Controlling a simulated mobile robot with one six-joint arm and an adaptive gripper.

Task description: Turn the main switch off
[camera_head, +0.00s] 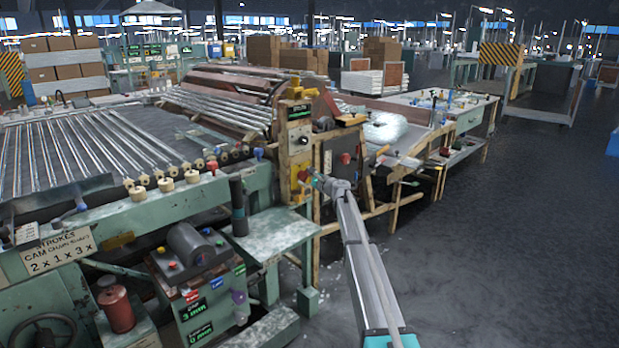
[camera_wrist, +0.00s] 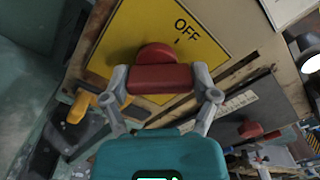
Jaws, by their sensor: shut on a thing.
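The main switch (camera_wrist: 160,78) is a red knob with a thick crossbar on a yellow plate (camera_wrist: 125,42). The plate has the word OFF in black and a short dark mark below it, just above and right of the knob. My gripper (camera_wrist: 164,82) is shut on the crossbar, one grey finger at each end. In the head view my gripper (camera_head: 318,181) reaches the yellow plate (camera_head: 298,168) on a wooden post of the machine. The switch is small there and partly hidden by the gripper. Other position labels on the plate do not show.
Another red knob (camera_wrist: 250,130) sits on a grey plate to the right in the wrist view. A yellow handle (camera_wrist: 79,107) is close to the left finger. The machine's glass rods (camera_head: 85,150) lie left. Open dark floor (camera_head: 500,240) is right.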

